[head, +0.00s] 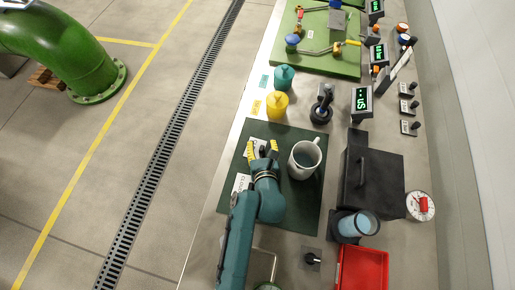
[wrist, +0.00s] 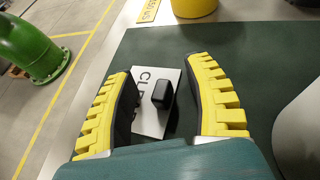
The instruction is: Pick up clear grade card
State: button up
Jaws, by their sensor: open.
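The clear grade card (wrist: 148,122) is a white card with a black block-shaped grip (wrist: 163,94), lying on the dark green mat (wrist: 245,65). My gripper (wrist: 160,66) is open, with one yellow-ridged finger on each side of the card's grip and gaps between. In the head view my gripper (head: 262,149) is over the far left part of the mat, and the card shows only partly behind the fingers.
Another lettered card (head: 241,183) lies nearer on the mat, beside my arm. A white mug (head: 303,160) stands close to the right of my gripper. A yellow container (head: 277,104) and a teal one (head: 284,78) stand beyond. A black case (head: 372,185) is farther right.

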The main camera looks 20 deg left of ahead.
aim_at(262, 146)
jog(key=shift+s, duration=0.1)
grip_shut()
notch_tip(262, 146, up, 10)
jog(key=p, duration=0.3)
